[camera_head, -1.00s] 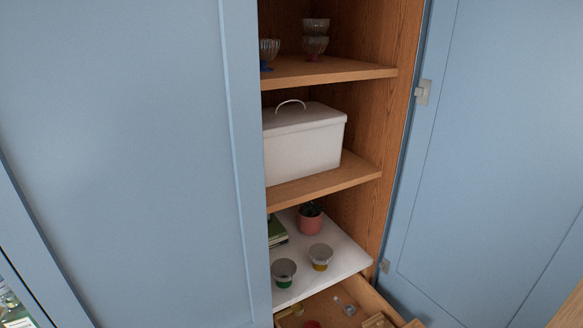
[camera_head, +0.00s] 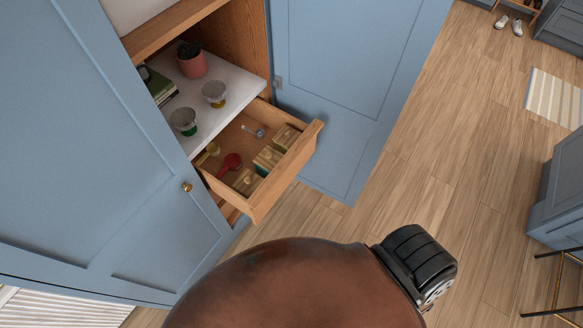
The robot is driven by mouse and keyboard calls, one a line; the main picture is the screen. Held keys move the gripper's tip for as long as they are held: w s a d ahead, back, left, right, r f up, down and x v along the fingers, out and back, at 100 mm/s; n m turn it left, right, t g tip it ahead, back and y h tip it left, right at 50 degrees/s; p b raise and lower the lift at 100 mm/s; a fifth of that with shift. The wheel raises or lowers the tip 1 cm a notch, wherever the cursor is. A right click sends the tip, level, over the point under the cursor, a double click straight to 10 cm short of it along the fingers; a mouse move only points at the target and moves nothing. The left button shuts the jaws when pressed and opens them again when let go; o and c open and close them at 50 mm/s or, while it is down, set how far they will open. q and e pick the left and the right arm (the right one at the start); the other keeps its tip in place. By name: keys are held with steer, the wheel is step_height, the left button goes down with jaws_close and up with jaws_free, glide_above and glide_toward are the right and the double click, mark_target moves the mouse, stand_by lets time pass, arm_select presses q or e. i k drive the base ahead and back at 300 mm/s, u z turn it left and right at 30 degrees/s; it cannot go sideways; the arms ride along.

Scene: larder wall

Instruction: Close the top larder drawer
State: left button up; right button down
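The top larder drawer (camera_head: 289,174) is wooden and stands pulled out below the white shelf in the head view. It holds a red scoop-like item (camera_head: 231,163), a small metal utensil (camera_head: 253,131) and several small boxes (camera_head: 267,160). Neither of my grippers shows in the head view. A rounded brown shape with a black joint-like part fills the bottom middle, in front of the drawer and apart from it in the picture.
The blue right door (camera_head: 345,85) stands open beside the drawer. The blue left door (camera_head: 95,150) with a brass knob (camera_head: 187,187) covers the left side. Two cups (camera_head: 214,94) and a potted plant (camera_head: 191,62) stand on the white shelf (camera_head: 240,82).

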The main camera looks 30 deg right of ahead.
mark_target(257, 114)
steer(key=z, duration=1.65)
steer(key=k, duration=0.35)
steer(key=u, duration=1.1)
